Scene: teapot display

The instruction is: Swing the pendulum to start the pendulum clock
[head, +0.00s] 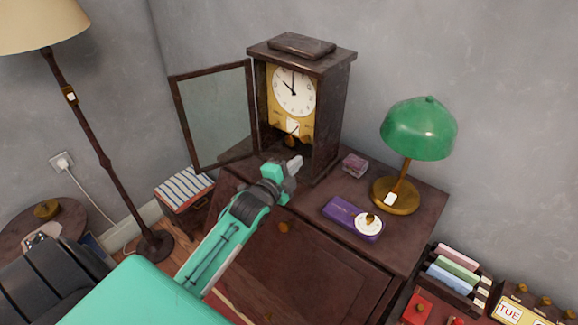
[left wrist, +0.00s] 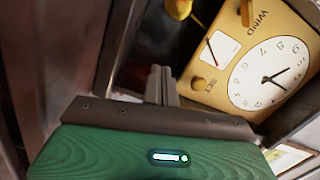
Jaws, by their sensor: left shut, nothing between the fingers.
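The dark wooden pendulum clock (head: 328,110) stands on the cabinet, its glass door (head: 215,115) swung open to the left. Its white dial (head: 294,91) sits on a gold plate, also seen tilted in the left wrist view (left wrist: 268,73). A brass piece that looks like the pendulum bob (head: 291,141) hangs below the plate; in the left wrist view, it seems to be the yellow shape (left wrist: 178,8) at the top edge. My left gripper (head: 296,162) is shut and empty, in front of the clock's lower opening, apart from the bob. My right gripper is not in view.
The cabinet top holds a small box (head: 355,164), a purple case (head: 343,213), a white dish (head: 369,224) and a green lamp (head: 417,130) right of the clock. The open door stands close left of my left gripper. A floor lamp (head: 96,150) stands farther left.

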